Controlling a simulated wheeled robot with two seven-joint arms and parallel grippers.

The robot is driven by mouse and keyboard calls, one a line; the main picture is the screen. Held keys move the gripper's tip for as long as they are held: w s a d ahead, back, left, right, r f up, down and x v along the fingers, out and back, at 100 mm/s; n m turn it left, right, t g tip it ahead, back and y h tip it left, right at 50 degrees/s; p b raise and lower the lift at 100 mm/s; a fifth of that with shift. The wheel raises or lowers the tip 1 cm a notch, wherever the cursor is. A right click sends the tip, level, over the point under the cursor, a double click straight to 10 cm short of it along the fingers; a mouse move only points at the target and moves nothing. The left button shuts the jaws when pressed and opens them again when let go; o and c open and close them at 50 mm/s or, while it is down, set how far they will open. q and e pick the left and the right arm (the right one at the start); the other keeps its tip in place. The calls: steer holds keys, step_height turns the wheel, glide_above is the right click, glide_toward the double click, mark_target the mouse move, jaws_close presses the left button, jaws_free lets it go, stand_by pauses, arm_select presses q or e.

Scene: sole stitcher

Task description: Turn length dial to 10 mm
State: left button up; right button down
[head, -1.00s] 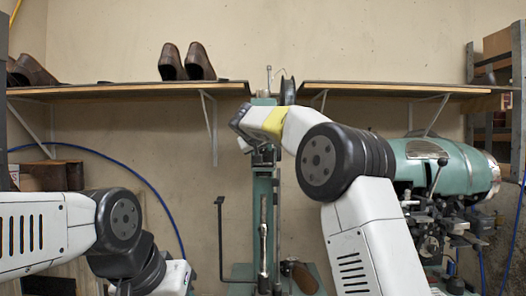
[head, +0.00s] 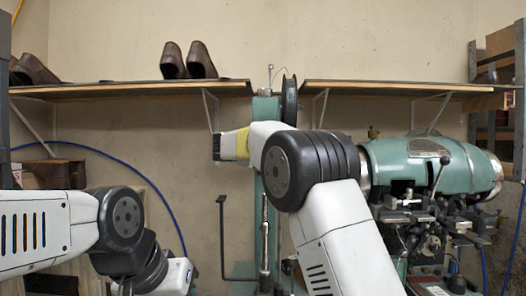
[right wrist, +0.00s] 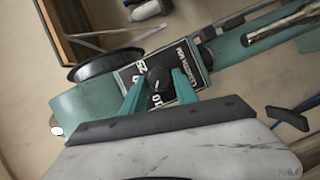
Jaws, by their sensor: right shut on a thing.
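The length dial (right wrist: 158,78) is a black round knob on a black plate with white lettering and numbers, in the middle of the right wrist view. The plate is fixed to the green machine (right wrist: 85,112). My right gripper (right wrist: 158,88) has its two green fingers on either side of the knob, shut on it. A pale mark shows on the knob, but its exact setting is too small to read. In the head view my right arm covers part of the green column (head: 266,108), and the dial is not visible there.
A black wheel (head: 289,100) stands at the column top, between two wall shelves (head: 130,90). Brown shoes (head: 187,62) stand on the left shelf. A bulky green machine head (head: 430,165) with metal parts is at right. A blue hose crosses the wall at left.

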steer(key=shift+f+n+t, duration=0.1)
steer(key=shift+n+t, duration=0.3)
steer(key=shift+n, duration=0.6)
steer(key=shift+h, duration=0.3)
steer(key=c, duration=1)
jaws_free()
steer(key=shift+o, duration=0.2)
steer(key=v, duration=0.7)
steer(key=shift+s, duration=0.4)
steer(key=shift+a, duration=0.1)
